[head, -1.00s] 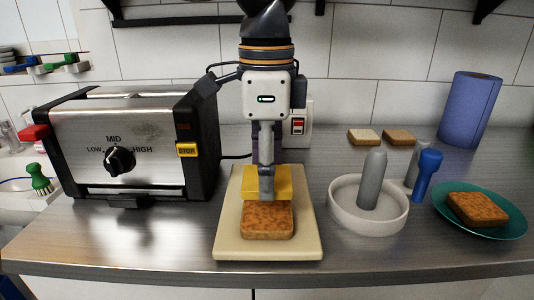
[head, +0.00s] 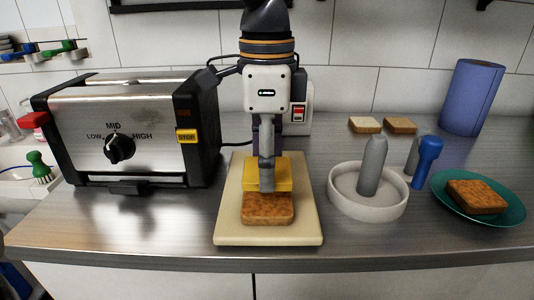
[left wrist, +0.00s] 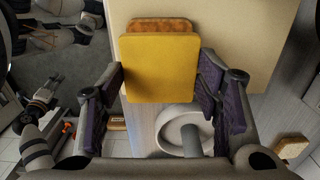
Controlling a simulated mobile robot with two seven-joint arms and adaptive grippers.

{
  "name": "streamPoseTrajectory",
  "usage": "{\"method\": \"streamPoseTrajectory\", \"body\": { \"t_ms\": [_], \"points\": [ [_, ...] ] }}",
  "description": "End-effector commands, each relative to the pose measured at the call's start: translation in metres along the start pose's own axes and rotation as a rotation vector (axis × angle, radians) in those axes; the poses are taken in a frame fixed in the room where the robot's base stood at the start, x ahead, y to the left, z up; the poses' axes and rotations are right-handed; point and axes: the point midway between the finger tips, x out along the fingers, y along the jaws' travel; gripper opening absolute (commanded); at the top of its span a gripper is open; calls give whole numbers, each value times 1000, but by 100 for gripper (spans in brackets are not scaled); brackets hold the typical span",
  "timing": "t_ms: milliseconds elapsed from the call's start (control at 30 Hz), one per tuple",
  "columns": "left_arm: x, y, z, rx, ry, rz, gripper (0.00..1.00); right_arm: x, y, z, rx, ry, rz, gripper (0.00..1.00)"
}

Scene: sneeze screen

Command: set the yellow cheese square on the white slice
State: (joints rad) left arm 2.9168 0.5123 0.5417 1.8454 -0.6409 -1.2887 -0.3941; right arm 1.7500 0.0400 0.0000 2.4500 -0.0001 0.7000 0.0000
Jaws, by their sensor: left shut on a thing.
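The yellow cheese square (head: 267,173) is held in my left gripper (head: 267,188), which comes down from the top in the head view. In the left wrist view the cheese (left wrist: 160,68) lies flat between the two fingers, and a brown toast slice (left wrist: 160,25) shows just past its edge. In the head view that toast (head: 268,209) lies on the cutting board, in front of the cheese; I cannot tell whether they touch. The white slice (head: 365,125) lies at the back of the counter, with a pale top, left of a browner slice. My right gripper is not in view.
The cream cutting board (head: 233,225) is under the gripper. A toaster (head: 120,135) stands left. Right are a white bowl (head: 342,203) with a grey pestle, a blue-handled object (head: 427,160), a teal plate (head: 500,217) with toast, and a blue paper roll (head: 472,97).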

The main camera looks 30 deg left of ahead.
Motion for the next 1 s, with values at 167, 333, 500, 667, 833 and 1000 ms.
{"method": "streamPoseTrajectory", "body": {
  "t_ms": [167, 333, 500, 667, 833, 1000],
  "points": [
    [4, 0, 0, 0, 1, -1, 30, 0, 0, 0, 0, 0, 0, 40],
    [7, 0, 0, 0, 0, -1, 30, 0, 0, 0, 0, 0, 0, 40],
    [10, 0, 0, 0, 0, -1, 30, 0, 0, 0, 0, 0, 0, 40],
    [14, 0, 0, 0, 0, -1, 30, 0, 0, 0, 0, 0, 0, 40],
    [17, 0, 0, 0, 0, -1, 30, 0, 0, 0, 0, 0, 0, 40],
    [20, 0, 0, 0, 1, -1, 30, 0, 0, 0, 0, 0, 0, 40]
  ]
}}
